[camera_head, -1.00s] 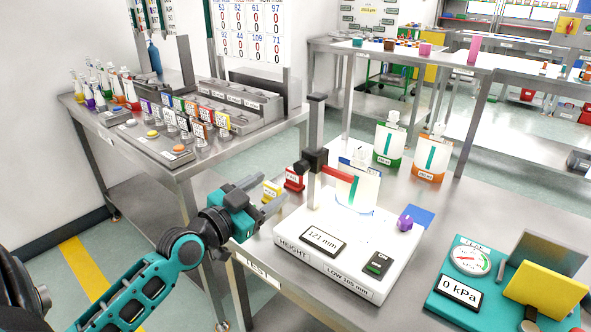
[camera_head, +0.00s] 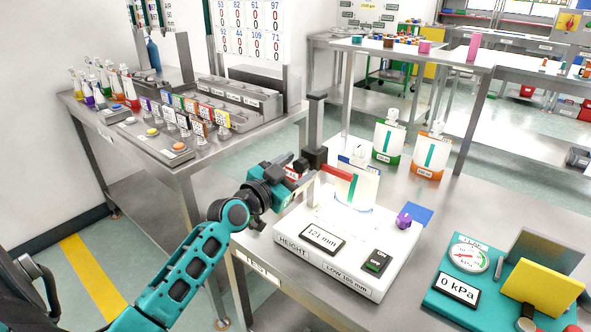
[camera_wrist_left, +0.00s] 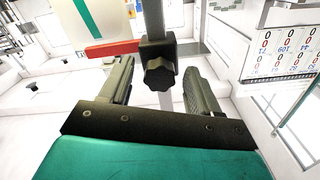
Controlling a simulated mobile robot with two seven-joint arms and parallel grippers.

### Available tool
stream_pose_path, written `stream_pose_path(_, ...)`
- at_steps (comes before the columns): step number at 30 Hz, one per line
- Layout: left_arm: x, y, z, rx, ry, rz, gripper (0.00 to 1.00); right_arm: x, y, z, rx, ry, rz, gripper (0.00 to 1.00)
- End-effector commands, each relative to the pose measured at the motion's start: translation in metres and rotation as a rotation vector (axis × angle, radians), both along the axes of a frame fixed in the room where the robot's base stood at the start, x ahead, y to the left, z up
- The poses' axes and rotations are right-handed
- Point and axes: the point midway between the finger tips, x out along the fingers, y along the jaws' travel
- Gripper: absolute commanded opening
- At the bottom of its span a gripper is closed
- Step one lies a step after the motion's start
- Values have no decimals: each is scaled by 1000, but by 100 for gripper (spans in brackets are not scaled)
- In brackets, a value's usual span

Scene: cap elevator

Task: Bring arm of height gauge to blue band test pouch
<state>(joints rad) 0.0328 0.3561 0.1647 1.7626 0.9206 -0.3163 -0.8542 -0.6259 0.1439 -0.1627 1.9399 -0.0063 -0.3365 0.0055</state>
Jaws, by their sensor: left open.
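The height gauge has a white base (camera_head: 335,270), a dark upright post (camera_head: 316,120), a black slider (camera_head: 313,158) and a red arm (camera_head: 336,173). The arm points right, at the upper part of the pouch (camera_head: 359,187), which stands on the base and has a blue band at its top; whether they touch is unclear. The display (camera_head: 322,239) reads 121 mm. My left gripper (camera_head: 295,168) is open beside the slider. In the left wrist view, the slider's black knob (camera_wrist_left: 159,75) lies between the open fingers (camera_wrist_left: 158,88), with gaps visible either side. My right gripper is not in view.
An ON/OFF switch (camera_head: 377,261) and a purple knob (camera_head: 403,221) sit on the gauge base. Two more pouches, green (camera_head: 388,141) and orange (camera_head: 428,156), stand behind. A teal pressure fixture (camera_head: 448,309) is at right. Bare table lies between.

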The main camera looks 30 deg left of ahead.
Motion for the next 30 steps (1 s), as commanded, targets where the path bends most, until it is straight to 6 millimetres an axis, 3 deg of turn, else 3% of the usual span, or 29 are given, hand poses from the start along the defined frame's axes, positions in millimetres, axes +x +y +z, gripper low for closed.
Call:
stream_pose_path(2, 0, 0, 0, 0, 0, 0, 61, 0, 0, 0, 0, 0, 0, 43)
stream_pose_path(17, 0, 0, 0, 0, 0, 0, 13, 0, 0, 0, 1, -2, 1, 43)
stream_pose_path(30, -1, 0, -2, -1, 0, 0, 12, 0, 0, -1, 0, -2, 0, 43)
